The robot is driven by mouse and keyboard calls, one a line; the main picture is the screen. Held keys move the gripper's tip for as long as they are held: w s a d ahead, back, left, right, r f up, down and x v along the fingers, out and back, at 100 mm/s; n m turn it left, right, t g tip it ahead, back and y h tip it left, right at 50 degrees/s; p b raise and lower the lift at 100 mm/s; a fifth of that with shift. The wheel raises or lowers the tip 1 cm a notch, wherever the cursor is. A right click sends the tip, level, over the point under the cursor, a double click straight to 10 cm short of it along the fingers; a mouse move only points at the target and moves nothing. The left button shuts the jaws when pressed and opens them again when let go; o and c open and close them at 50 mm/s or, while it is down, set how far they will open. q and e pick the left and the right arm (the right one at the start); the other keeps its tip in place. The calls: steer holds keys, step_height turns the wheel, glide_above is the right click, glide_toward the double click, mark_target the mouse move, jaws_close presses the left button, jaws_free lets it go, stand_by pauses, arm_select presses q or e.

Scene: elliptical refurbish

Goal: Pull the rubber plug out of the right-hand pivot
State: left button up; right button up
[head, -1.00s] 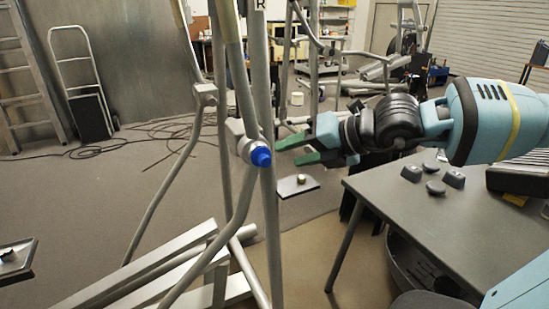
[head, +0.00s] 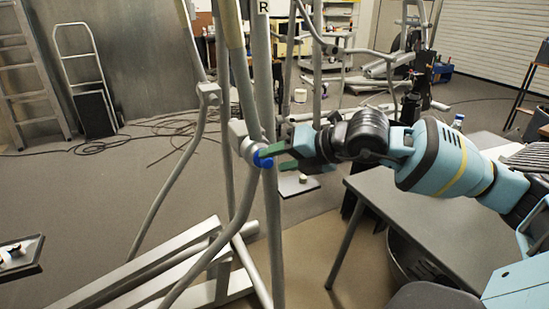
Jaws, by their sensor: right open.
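The blue rubber plug (head: 266,162) sits in the end of the pale grey pivot (head: 246,147) on the elliptical's upright, in the middle of the head view. My right gripper (head: 275,158) comes in from the right with green fingers apart. One finger reaches across the front of the plug and hides part of it. The other finger is lower and farther right, partly behind the upright. I cannot tell whether either finger touches the plug. My left gripper is out of view.
The elliptical's grey tubes (head: 182,178) and base rails (head: 150,270) fill the lower left and middle. A grey table (head: 400,215) stands under my right arm. A small tray (head: 22,252) with items shows at the left edge. Cables (head: 165,130) lie on the floor behind.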

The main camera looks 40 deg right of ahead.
steer(key=shift+x, duration=1)
jaws_close()
